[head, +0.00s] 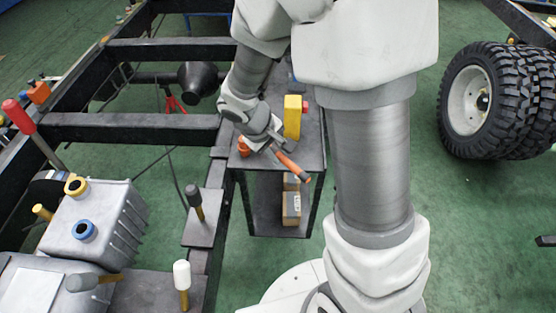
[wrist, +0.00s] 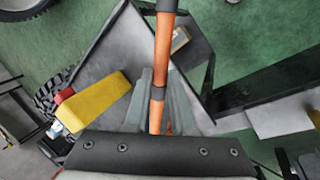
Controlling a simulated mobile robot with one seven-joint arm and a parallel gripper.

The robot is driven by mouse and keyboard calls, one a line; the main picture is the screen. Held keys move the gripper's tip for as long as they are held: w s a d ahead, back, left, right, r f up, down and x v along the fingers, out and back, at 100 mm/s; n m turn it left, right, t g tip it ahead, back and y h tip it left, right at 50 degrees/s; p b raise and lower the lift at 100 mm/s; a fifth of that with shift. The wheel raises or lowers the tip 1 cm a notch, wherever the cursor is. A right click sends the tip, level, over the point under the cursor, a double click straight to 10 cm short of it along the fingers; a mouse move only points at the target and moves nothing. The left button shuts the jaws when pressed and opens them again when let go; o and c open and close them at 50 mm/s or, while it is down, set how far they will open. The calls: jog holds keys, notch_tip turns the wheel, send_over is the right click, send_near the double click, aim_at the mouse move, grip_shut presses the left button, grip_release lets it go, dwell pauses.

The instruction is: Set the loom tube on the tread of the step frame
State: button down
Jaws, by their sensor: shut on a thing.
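The loom tube (head: 293,167) is an orange rod with dark bands, tilted down to the right in the head view. My gripper (head: 277,147) is shut on it and holds it above the dark grey top of a black stand (head: 310,150). In the wrist view the tube (wrist: 165,45) runs up from between the fingers (wrist: 156,92) past the top edge; its lower end is hidden by the gripper body. The stand has a flat top and a lower shelf, and may be the step frame; I cannot tell for certain.
A yellow block (head: 292,117) with a red part stands on the stand top, close to my gripper. A small orange item (head: 243,147) is at its left edge. A black chassis rail (head: 130,127) lies left; wheels (head: 490,100) stand right.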

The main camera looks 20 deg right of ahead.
aim_at(282, 168)
jog(key=shift+f+b, duration=0.65)
jog(key=shift+f, duration=1.35)
jog(key=shift+f, duration=0.15)
jog(key=c, duration=0.8)
grip_release()
jog(key=shift+o, duration=0.2)
